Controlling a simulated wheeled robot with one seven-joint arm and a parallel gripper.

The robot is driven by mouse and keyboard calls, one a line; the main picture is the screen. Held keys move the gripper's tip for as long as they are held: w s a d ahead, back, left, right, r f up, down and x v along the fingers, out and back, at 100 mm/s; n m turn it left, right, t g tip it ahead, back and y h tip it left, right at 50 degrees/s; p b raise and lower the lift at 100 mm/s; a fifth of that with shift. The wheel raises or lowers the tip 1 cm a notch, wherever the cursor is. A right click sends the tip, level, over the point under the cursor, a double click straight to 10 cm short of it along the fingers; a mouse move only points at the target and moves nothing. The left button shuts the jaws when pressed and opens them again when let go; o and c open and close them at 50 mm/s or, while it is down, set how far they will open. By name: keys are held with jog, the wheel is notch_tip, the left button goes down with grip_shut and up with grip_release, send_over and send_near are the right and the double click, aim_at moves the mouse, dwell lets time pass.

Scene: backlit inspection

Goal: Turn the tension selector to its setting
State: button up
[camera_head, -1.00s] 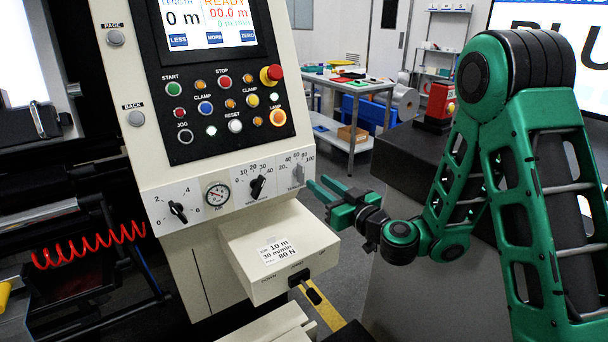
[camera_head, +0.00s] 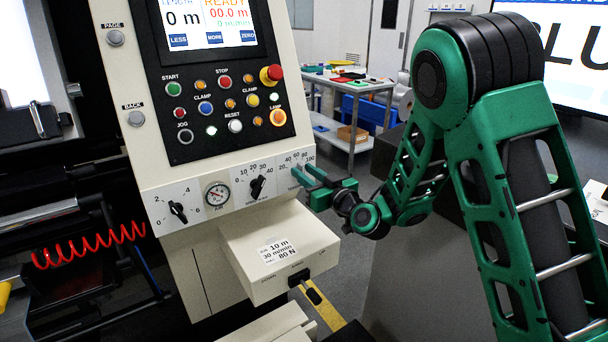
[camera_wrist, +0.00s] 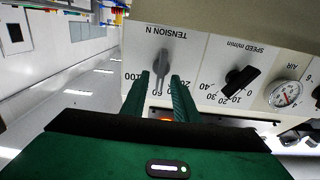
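The tension selector (camera_wrist: 161,68) is a grey knob on the white panel strip under "TENSION N", upside down in the wrist view. Its narrow end points down there, towards the scale, where "100" shows at left; my fingers hide some numbers, so its exact setting is unclear. My gripper (camera_wrist: 161,77) is open, its green fingertips on either side of the knob in the picture. I cannot tell whether they touch it. In the head view my gripper (camera_head: 303,171) is at the strip's right end and mostly covers the knob. A card (camera_head: 278,250) reads 10 m, 30 m/min, 80 N.
The black speed selector (camera_head: 257,187), the air gauge (camera_head: 217,195) and another black selector (camera_head: 178,211) sit left along the strip. Buttons and a red stop knob (camera_head: 271,75) are above. A cream box (camera_head: 290,285) juts out below.

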jog(key=shift+w+a, duration=0.15)
jog(key=shift+w, duration=0.05)
jog(key=shift+c, duration=0.3)
grip_shut()
jog(key=shift+w+d+f+m, duration=0.1)
jog(key=shift+d+m, duration=0.1)
jog(key=shift+m, duration=1.25)
jog(key=shift+w+d+f+m, duration=0.1)
jog(key=shift+d+m, duration=0.05)
jog(key=shift+m, duration=1.3)
